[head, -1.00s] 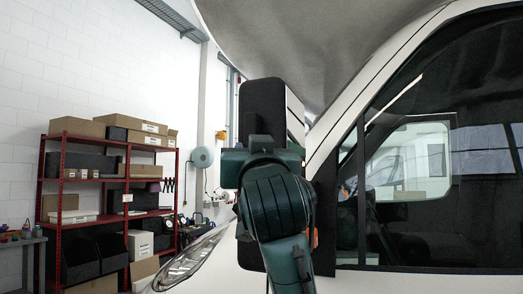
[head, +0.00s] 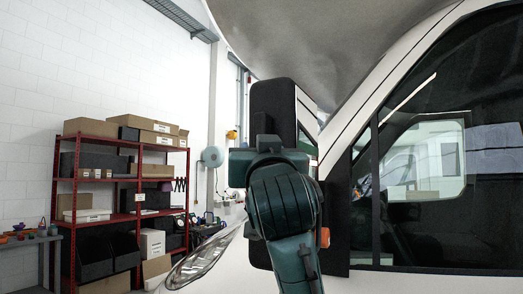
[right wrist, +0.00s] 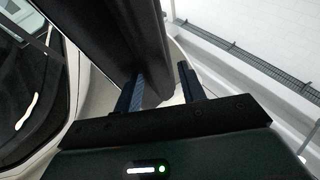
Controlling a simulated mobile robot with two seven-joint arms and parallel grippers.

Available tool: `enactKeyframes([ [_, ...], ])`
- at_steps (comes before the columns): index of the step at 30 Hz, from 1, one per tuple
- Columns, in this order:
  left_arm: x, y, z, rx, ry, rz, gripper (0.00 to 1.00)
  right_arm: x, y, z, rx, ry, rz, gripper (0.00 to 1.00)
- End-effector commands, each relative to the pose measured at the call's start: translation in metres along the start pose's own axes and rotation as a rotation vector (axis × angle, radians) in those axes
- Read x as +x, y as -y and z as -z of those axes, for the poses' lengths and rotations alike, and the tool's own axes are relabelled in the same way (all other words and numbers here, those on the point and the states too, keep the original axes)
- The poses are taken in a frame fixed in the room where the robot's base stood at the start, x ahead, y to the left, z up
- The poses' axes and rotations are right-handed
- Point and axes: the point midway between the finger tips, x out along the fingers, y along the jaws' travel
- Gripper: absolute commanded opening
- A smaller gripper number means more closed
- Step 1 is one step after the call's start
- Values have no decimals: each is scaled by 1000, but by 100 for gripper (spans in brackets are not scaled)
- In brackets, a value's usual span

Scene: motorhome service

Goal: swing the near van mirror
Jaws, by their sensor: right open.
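The near van mirror (head: 272,100) is a tall dark housing beside the front side window in the head view, standing upright. My right gripper (head: 264,143) is in front of it and hides its middle. In the right wrist view the mirror shows as a dark panel (right wrist: 118,35). The two fingers of my right gripper (right wrist: 162,82) are apart, with the left finger over the panel and the right finger past its edge. I cannot tell whether the fingers touch the mirror. My left gripper is not in view.
The white van body with its side window (head: 440,170) fills the right. A headlight (head: 200,260) is at lower left of the mirror. A red shelf (head: 120,205) with boxes stands by the white wall at left, with open room between it and the van.

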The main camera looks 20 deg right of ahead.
Motion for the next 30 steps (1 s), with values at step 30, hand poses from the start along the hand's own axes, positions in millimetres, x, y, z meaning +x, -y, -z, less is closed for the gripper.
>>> enactKeyframes([
  [30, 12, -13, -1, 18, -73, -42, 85, -132, 2, 3, -1, -7, 0, 45],
])
